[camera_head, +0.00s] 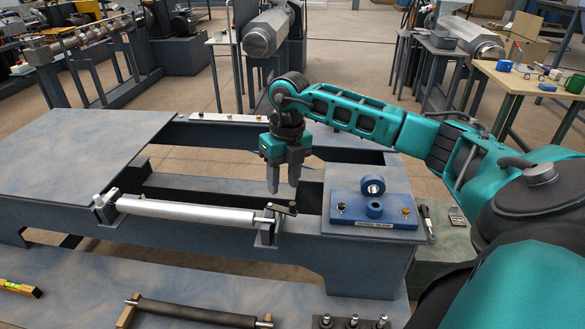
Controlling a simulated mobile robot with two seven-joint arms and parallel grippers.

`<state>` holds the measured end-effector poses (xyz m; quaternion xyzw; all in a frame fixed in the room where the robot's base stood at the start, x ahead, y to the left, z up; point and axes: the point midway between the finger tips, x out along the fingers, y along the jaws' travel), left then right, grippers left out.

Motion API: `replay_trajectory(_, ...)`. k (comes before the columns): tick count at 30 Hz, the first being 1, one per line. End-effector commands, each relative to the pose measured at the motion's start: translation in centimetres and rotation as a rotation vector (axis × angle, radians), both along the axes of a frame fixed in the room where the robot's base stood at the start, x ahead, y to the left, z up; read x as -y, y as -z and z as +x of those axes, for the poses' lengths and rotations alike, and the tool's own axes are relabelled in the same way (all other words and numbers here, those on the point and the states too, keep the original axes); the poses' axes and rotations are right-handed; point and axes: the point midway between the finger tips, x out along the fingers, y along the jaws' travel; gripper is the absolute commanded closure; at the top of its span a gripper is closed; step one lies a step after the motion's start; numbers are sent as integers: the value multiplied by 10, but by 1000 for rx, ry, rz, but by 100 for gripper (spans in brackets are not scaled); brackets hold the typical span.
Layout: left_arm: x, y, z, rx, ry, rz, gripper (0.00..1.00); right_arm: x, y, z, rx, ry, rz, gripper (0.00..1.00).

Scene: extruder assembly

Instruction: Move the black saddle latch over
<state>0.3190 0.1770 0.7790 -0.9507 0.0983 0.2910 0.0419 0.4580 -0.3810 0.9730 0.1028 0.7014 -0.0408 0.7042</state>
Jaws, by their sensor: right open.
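The black saddle latch (282,207) is a short dark bar on top of the right-hand saddle (266,232), at the right end of the silver roller (185,212). It sticks out to the right of the roller's thin shaft end, and I cannot tell whether it touches the shaft. My right gripper (283,183) points down with its fingers apart and empty. Its fingertips appear just above the latch, apart from it. My left gripper is not in view.
The left saddle (104,207) holds the roller's other end. A dark roller (197,313) lies on wooden supports in front, near a yellow level (20,288). Open gaps lie behind the roller.

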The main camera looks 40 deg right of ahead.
Motion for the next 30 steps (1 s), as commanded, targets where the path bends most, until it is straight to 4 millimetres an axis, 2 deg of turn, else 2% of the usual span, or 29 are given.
replay_trajectory(1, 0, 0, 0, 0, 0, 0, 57, 12, -6, 0, -5, 18, -40, 57)
replay_trajectory(3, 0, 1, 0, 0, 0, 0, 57, 21, -9, -1, -12, 33, -73, 57)
replay_trajectory(7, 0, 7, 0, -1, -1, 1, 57, 26, -5, -2, -17, 42, -93, 57)
replay_trajectory(28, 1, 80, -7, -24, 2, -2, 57, 25, 79, -2, -14, 39, -87, 57)
replay_trajectory(29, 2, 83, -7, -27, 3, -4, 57, 25, 82, -2, -14, 39, -87, 57)
replay_trajectory(30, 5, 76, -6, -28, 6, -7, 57, 25, 76, -1, -12, 39, -87, 57)
